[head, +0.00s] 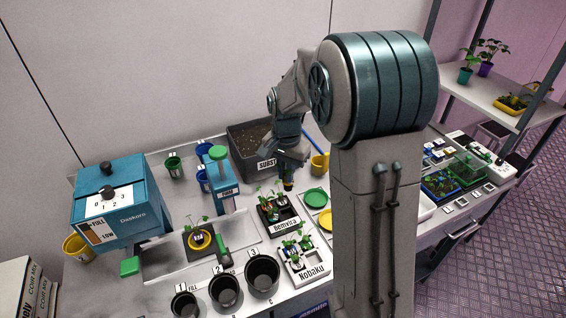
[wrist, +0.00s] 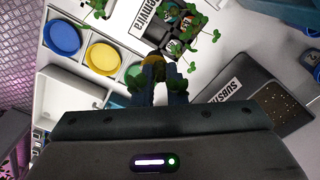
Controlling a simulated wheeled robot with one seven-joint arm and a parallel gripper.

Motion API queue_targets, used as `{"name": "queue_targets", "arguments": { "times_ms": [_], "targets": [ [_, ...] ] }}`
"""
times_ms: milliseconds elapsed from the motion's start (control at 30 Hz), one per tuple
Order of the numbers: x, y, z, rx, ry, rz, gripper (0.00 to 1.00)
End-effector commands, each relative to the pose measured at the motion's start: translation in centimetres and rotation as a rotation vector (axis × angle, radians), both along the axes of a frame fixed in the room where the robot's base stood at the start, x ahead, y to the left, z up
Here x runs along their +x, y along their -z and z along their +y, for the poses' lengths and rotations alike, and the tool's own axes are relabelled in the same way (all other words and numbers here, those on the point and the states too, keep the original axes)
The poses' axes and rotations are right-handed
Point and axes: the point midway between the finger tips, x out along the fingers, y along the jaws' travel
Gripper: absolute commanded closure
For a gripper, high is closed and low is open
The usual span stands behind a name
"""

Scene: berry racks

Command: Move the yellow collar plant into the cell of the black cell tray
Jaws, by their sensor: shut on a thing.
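My gripper (head: 287,184) is shut on the yellow collar plant, just above and behind the black cell tray (head: 299,222). In the wrist view a small yellow-olive collar (wrist: 152,60) shows between the fingertips of my gripper (wrist: 155,72); the rest of the plant is mostly hidden by the fingers. The black cell tray, labelled "Remvira", holds several leafy seedlings; it also shows in the wrist view (wrist: 148,37), beyond the fingertips. Which of its cells is empty is hard to tell. The held plant hangs above the table, apart from the tray.
A white "Nobaku" tray (head: 292,278) with seedlings stands in front of the black tray. Green (head: 315,197) and yellow (head: 325,220) dishes lie right. A dark substrate bin (head: 240,141) stands behind. A yellow-ringed plant (head: 200,241) sits left, near black pots (head: 225,291).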

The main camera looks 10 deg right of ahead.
Motion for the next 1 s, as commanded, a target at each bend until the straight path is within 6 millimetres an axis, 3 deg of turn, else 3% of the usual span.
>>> {"name": "queue_targets", "arguments": {
  "times_ms": [1000],
  "targets": [
    [0.0,7.3,0.0,0.000,0.000,0.001,1.00]
  ]
}}
